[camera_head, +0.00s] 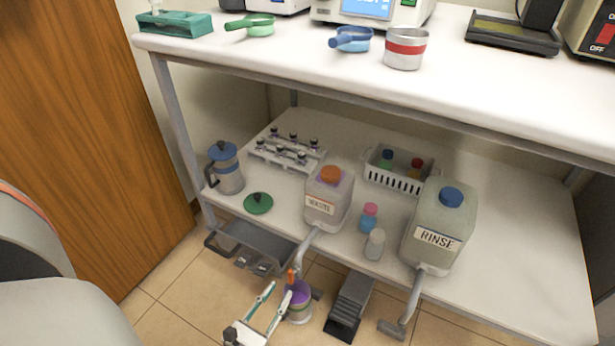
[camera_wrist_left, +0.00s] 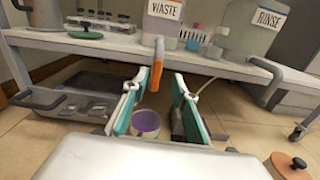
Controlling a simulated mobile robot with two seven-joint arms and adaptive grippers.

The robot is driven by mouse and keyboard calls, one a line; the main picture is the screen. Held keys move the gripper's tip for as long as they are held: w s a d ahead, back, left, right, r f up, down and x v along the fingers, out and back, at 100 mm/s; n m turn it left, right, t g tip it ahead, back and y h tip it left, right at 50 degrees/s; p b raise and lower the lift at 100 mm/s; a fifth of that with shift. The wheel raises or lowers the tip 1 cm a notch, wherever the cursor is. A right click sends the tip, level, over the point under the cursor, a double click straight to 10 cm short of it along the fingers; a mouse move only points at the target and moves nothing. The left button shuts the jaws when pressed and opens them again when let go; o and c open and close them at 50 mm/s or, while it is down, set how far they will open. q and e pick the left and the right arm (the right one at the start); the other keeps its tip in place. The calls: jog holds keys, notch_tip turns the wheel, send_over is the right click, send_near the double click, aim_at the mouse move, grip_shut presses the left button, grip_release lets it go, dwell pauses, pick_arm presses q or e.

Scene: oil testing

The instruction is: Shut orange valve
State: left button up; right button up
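The orange valve (camera_head: 291,276) sits at the lower end of the grey outlet tube (camera_head: 307,245) of the WASTE jug (camera_head: 327,208), below the shelf's front edge. In the left wrist view the orange valve (camera_wrist_left: 157,70) hangs upright between my fingertips. My left gripper (camera_head: 281,288) is open, with its teal-padded fingers pointing up towards the valve. The fingers appear apart from the valve; contact cannot be made out. A container with purple contents (camera_head: 298,300) stands on the floor under the tube. My right gripper is not in view.
The RINSE jug (camera_head: 440,225) has its own outlet tube to the right. A black foot pedal (camera_head: 349,305) and a grey tray (camera_head: 250,245) flank the purple container. The white shelf edge lies just above my gripper. A grey chair stands at left.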

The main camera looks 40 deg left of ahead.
aim_at(289, 276)
pick_arm(q)
jog(key=shift+a+f+b+x, duration=0.1)
jog(key=shift+b+x, duration=0.15)
jog(key=shift+x, duration=1.7)
jog(key=shift+a+f+b+x, duration=0.1)
jog(key=shift+b+x, duration=0.1)
jog(key=shift+x, duration=1.8)
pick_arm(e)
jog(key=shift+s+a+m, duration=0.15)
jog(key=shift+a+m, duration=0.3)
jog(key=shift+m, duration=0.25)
pick_arm(q)
grip_shut()
